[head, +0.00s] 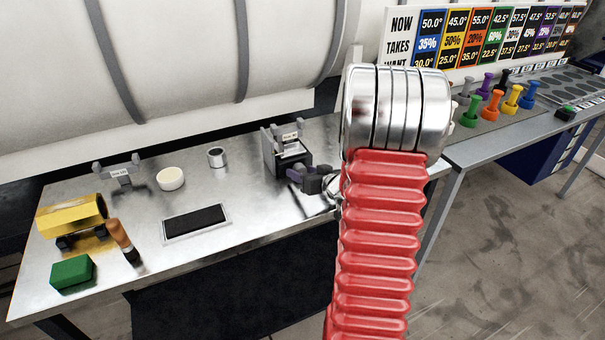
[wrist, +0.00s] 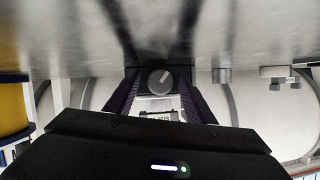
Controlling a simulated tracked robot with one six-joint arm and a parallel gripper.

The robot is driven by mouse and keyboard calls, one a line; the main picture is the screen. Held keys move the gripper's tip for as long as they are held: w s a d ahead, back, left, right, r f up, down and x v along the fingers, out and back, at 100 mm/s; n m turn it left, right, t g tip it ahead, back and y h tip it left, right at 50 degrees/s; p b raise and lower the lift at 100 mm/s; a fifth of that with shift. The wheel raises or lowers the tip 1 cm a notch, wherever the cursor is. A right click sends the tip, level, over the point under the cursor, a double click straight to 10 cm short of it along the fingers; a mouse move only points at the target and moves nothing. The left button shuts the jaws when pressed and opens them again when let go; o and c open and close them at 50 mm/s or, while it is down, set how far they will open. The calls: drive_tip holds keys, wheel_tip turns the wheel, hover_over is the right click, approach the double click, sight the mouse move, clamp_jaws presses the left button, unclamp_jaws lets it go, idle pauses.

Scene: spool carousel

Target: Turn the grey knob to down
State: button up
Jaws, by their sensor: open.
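The grey knob (wrist: 160,79) shows in the wrist view as a round dial with a pale diagonal mark. It sits above a white label plate (wrist: 157,104). My gripper (wrist: 159,75) is open, with one dark finger on each side of the knob. I cannot tell whether the fingers touch it. In the head view my gripper (head: 306,178) is beside the black unit (head: 283,163) at the right part of the metal bench. The knob cannot be made out in the head view. The wrist view appears upside down.
The metal bench (head: 255,212) carries a dark pad (head: 195,221), a white cup (head: 170,178), a metal ring (head: 217,157), a yellow cylinder (head: 73,216), a brown-handled tool (head: 122,240) and a green block (head: 72,271). A large white tank (head: 190,65) overhangs the back. Coloured spools stand right.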

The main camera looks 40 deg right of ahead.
drive_tip(key=shift+c, duration=0.7)
drive_tip(key=c, duration=0.9)
drive_tip(key=shift+w+a+n+g+h, duration=0.15)
drive_tip(key=shift+n+g+h, duration=0.25)
drive_tip(key=shift+n+h, duration=0.85)
drive_tip(key=shift+n, duration=0.35)
drive_tip(key=o, duration=1)
drive_tip(key=shift+o, duration=0.2)
drive_tip(key=shift+s+r, duration=0.1)
drive_tip(key=shift+s, duration=0.1)
